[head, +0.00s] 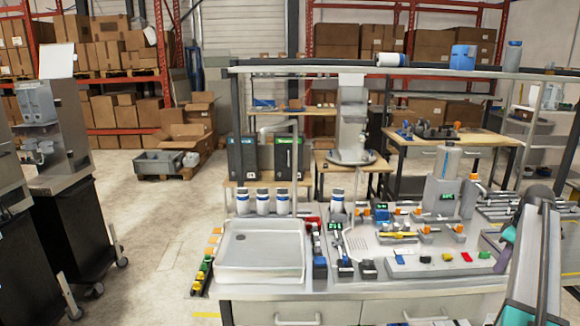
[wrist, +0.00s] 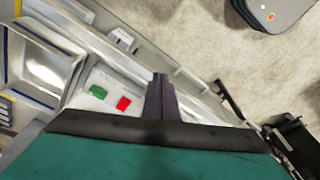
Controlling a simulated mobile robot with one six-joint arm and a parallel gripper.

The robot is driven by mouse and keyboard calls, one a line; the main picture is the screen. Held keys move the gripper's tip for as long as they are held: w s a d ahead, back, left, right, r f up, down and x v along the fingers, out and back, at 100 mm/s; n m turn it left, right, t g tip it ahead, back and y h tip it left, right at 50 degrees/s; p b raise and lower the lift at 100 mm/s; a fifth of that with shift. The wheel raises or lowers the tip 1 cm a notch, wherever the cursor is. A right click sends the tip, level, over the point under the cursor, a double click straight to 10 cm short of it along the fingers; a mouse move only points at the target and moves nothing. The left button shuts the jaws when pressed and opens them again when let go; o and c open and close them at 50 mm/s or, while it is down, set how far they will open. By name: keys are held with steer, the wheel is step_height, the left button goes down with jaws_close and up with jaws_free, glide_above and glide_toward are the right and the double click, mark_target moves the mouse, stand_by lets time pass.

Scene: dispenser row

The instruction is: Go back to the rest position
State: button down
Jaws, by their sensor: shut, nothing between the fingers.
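My gripper (wrist: 160,78) shows in the wrist view as two dark fingers pressed together, with nothing between them. Its tips are above the edge of the workbench, beside a white panel with a green button (wrist: 98,92) and a red button (wrist: 123,103). It does not touch the buttons as far as I can see. The button panel (head: 440,270) lies at the bench's front right in the head view.
The workbench holds a white tray (head: 260,275) and several small fixtures. A dark rounded object (wrist: 262,12) is on the floor at the wrist view's top right. Floor at left (head: 150,230) is clear.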

steer(key=w+a+f+m, duration=0.1)
steer(key=w+a+f, duration=0.1)
steer(key=a+f, duration=0.85)
steer(key=w+a+f+m, duration=0.15)
steer(key=a+f, duration=0.55)
steer(key=a, duration=0.7)
steer(key=s+a+f+m, duration=0.1)
steer(key=s+a+f, duration=0.2)
steer(key=a+f, duration=0.35)
steer(key=s+a+f+g, duration=0.1)
steer(key=s+a+f, duration=0.2)
steer(key=a, duration=0.7)
steer(key=s+a+f+m, duration=0.1)
steer(key=s+a+f, duration=0.3)
steer(key=a, duration=0.4)
steer(key=s+a+f, duration=0.3)
steer(key=s+a, duration=0.1)
steer(key=a, duration=0.1)
steer(key=s+f+g+b, duration=0.1)
steer(key=s+f+g, duration=0.2)
steer(key=s+f, duration=0.7)
steer(key=s+f+g+b, duration=0.1)
steer(key=s+f+g, duration=0.2)
steer(key=s+f, duration=0.7)
steer(key=s, duration=0.5)
steer(key=shift+d+f+h+b, duration=0.2)
steer(key=shift+h+b, duration=0.15)
steer(key=shift+h, duration=0.05)
steer(key=shift+m, duration=0.25)
